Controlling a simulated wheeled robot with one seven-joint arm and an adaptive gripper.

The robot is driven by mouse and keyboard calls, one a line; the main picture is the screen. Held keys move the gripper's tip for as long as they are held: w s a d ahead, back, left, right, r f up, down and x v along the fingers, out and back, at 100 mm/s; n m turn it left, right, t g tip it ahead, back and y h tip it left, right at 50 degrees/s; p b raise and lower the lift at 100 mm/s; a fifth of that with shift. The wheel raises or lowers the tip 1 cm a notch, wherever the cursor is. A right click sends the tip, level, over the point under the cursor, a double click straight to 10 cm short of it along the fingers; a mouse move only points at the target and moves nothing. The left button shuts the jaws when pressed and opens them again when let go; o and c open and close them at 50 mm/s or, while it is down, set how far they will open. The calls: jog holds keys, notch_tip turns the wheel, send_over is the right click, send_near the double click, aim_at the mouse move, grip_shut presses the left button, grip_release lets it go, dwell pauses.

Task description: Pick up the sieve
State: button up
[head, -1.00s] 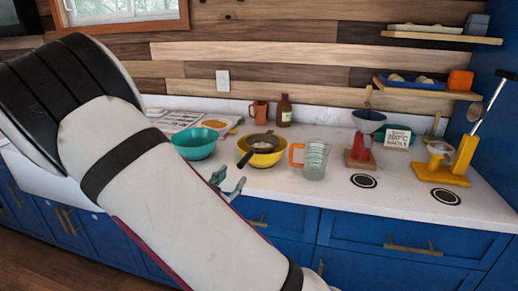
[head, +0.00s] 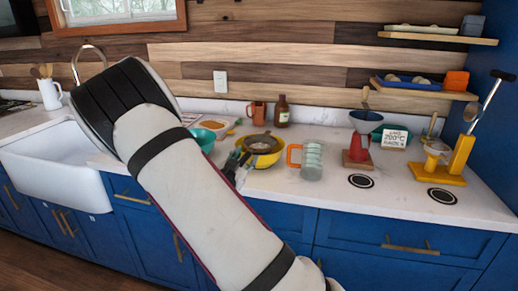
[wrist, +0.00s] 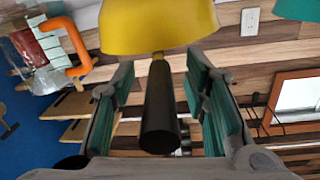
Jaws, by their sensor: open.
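The sieve (head: 261,142) rests over the yellow bowl (head: 262,159) on the counter. Its dark mesh basket shows in the head view, while its handle is hidden there by my gripper. In the wrist view, the black handle (wrist: 160,110) points toward the camera below the yellow bowl (wrist: 155,27). My gripper (head: 238,166) is at the bowl's front-left side. It is open, with its teal-padded fingers (wrist: 160,80) on either side of the handle. Gaps show between the handle and both pads.
An orange-handled measuring jug (head: 312,160) stands right of the yellow bowl. A teal bowl (head: 204,139) stands left, partly hidden by my arm. A brown bottle (head: 282,112) and a mug (head: 257,113) stand behind. A funnel stand (head: 361,140) is farther right.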

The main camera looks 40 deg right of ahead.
jog(key=shift+w+d, duration=0.15)
jog(key=shift+d, duration=0.15)
jog(key=shift+c, duration=0.5)
grip_shut()
jog(key=shift+r, duration=0.1)
